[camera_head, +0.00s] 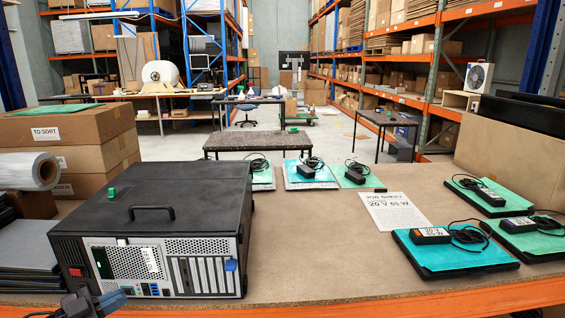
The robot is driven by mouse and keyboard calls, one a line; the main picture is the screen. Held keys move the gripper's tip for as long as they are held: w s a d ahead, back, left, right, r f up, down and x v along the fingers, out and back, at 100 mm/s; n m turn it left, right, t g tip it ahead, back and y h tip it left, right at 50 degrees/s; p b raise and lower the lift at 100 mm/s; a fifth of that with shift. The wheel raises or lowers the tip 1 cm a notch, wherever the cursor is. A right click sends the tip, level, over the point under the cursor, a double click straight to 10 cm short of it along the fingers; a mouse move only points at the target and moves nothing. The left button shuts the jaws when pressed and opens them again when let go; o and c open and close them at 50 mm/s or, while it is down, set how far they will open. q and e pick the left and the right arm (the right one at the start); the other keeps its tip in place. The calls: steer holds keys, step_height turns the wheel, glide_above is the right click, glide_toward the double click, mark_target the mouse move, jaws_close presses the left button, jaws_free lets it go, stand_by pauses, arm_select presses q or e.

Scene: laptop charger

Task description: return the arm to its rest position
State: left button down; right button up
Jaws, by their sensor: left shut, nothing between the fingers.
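My left gripper (96,302) shows at the bottom left edge, low in front of the black computer case (150,190). Its fingers are shut with nothing between them. Most of the left arm is out of the picture. My right gripper is not in view. Laptop chargers with black cables lie on teal-topped laptops, one at the front right (430,236) with a printed label. A job sheet (395,212) reading 20 V 65 W lies flat on the bench.
The brown bench (300,265) is clear between the case and the front-right laptop. Dark flat laptops (30,245) are stacked at the left, by a plastic-wrap roll (28,171). Cardboard boxes (75,127) marked TO SORT stand behind. Other chargers lie at the right and back.

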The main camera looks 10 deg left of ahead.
arm_select(q)
steer(key=s+d+f+n+g+y+b, duration=0.2)
steer(key=s+d+f+n+y, duration=0.2)
steer(key=d+f, duration=0.6)
steer(key=s+d+f+n+g+y+b, duration=0.2)
steer(key=s+d+f+n+y, duration=0.3)
steer(key=s+d+f, duration=0.4)
step_height(320, 180, down, 6)
steer(key=shift+s+d+f+g+b, duration=0.15)
steer(key=shift+s+d+g+b, duration=0.1)
steer(key=shift+d+g+b, duration=0.15)
